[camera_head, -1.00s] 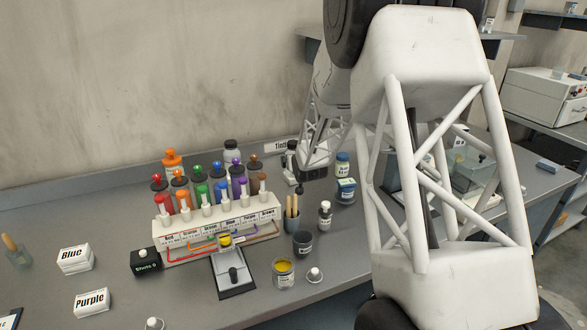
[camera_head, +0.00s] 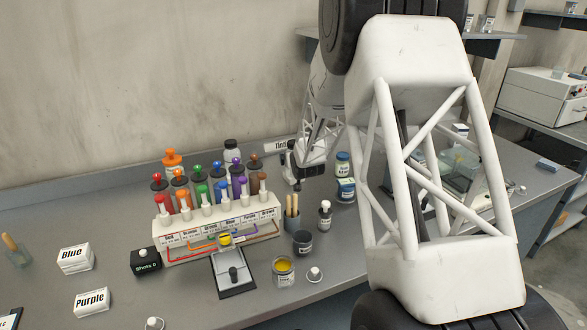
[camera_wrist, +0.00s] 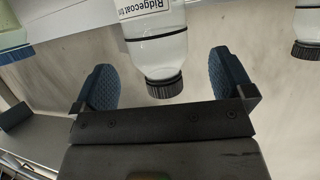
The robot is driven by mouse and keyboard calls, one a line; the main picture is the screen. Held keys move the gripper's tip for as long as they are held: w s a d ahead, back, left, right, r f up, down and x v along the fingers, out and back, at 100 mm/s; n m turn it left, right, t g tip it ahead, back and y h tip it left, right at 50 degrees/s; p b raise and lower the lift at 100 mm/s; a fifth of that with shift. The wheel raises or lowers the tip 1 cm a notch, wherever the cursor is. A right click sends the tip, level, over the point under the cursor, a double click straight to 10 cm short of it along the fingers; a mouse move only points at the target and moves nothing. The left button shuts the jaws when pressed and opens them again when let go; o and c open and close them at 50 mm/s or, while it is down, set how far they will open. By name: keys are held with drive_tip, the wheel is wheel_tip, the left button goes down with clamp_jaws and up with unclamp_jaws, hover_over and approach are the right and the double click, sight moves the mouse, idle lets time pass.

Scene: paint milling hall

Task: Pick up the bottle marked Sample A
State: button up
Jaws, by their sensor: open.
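I cannot read the words Sample A on any bottle. In the wrist view, my gripper (camera_wrist: 162,68) is open. A clear white bottle (camera_wrist: 152,35) with a dark ribbed cap shows between its two blue fingers, with gaps on both sides. Its lettering begins "Ridgecoat"; the rest is cut off. Its cap points down in the picture. A second similar bottle (camera_wrist: 305,18) is cut off at the right edge. In the head view, the end of my arm is at the back of the bench, and my gripper's fingers are too small and covered to make out.
My arm covers the right side.

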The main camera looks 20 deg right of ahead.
sight(293, 142)
idle(0.4)
drive_tip(key=shift+f+x, duration=0.2)
drive_tip(key=shift+x, duration=2.45)
drive_tip(key=shift+s+d, duration=0.1)
drive_tip(key=shift+c, duration=0.3)
drive_tip(key=c, duration=1)
drive_tip(key=shift+r, duration=0.15)
drive_tip(key=shift+r, duration=4.85)
